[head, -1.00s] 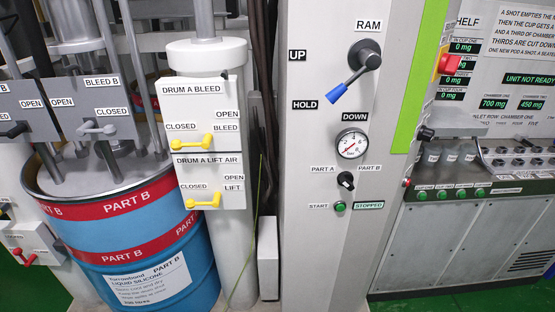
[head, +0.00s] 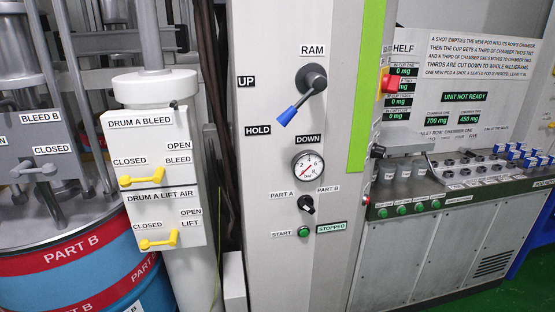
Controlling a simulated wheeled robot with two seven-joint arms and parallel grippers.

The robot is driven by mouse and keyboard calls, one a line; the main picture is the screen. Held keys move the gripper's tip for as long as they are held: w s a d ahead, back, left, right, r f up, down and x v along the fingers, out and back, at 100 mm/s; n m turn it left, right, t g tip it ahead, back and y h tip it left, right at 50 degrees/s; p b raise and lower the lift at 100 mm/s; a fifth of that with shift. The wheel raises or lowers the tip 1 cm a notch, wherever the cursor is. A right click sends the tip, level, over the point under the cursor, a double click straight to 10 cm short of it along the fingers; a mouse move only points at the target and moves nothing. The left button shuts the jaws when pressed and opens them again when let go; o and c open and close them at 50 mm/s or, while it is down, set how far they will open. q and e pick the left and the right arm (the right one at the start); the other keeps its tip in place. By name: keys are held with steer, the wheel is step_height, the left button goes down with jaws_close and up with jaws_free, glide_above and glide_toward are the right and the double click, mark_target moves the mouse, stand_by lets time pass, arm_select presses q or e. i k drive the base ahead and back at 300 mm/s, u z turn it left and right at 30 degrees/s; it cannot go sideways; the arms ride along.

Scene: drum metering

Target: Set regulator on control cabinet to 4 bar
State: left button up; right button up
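The grey control cabinet (head: 262,215) stands upright in the middle of the head view. A round white gauge (head: 308,166) with a red needle is on its front; its reading is too small to tell surely. I cannot make out a separate regulator knob. Above the gauge is the RAM lever (head: 314,77), its blue handle pointing down and left, with UP, HOLD and DOWN labels around it. Below the gauge is a black PART A / PART B selector (head: 307,204), then a green START button (head: 303,231) beside a STOPPED display (head: 331,227). Neither gripper is in view.
Left of the cabinet, a white box (head: 155,195) carries yellow DRUM A valve levers. A blue and red PART B drum (head: 80,270) stands at far left. At right, a steel counter (head: 440,215) holds cups, green buttons and blue-and-white items below a display panel.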

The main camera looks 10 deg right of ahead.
mark_target(379, 151)
steer(key=z, duration=0.45)
steer(key=k, duration=0.55)
steer(key=z, duration=1.2)
steer(key=i, duration=0.95)
steer(key=u, duration=0.8)
steer(key=i, duration=0.75)
steer(key=u, duration=0.85)
